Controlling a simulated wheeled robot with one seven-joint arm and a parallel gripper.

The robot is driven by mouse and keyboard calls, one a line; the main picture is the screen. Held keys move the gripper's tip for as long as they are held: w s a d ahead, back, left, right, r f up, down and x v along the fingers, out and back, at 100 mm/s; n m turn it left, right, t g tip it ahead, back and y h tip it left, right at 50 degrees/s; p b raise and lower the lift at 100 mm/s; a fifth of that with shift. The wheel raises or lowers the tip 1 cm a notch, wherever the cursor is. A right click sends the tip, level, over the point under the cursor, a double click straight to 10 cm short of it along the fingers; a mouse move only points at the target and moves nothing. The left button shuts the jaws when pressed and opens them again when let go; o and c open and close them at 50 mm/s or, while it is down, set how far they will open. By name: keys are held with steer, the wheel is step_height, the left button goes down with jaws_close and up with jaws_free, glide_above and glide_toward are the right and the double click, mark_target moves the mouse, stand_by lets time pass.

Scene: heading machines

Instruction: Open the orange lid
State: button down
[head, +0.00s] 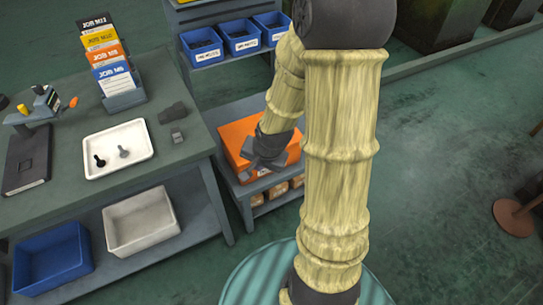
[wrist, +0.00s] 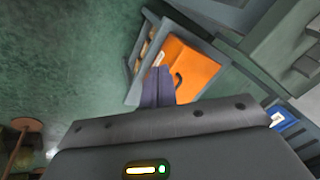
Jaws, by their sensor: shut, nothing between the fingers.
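The orange lid (head: 234,133) tops a box on the small grey stand right of the workbench, partly hidden by my arm and gripper. It looks flat and closed. In the wrist view the orange lid (wrist: 200,70) shows a dark curved handle (wrist: 180,79) near its left part. My gripper (head: 262,165) is over the front part of the lid in the head view. In the wrist view my gripper's fingers (wrist: 158,72) are together and empty, just left of the handle. I cannot tell whether they touch the lid.
Blue bins (head: 240,36) stand on a shelf behind the lid. Cardboard boxes (head: 277,190) sit below it. The floor at right is mostly clear.

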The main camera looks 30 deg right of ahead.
steer(key=w+d+f+m+t+y+b, duration=0.1)
steer(key=w+d+f+m+t+b, duration=0.25)
steer(key=f+m+b, duration=0.4)
steer(key=w+d+f+m+t+y+b, duration=0.1)
steer(key=w+d+f+m+t+b, duration=0.3)
steer(key=f+m, duration=0.65)
steer(key=w+d+m+t+h+b, duration=0.2)
steer(key=w+d+m+t+b, duration=0.15)
steer(key=d+m, duration=0.45)
steer(key=shift+m+g, duration=0.3)
steer(key=shift+g, duration=0.2)
steer(key=x, duration=0.2)
steer(key=a+b+x, duration=0.1)
steer(key=x, duration=0.2)
steer(key=b+x, duration=0.1)
steer(key=x, duration=0.2)
steer(key=shift+a+r, duration=0.2)
steer(key=shift+a, duration=0.15)
steer(key=shift+w+f, duration=0.15)
steer(key=shift+w, duration=0.5)
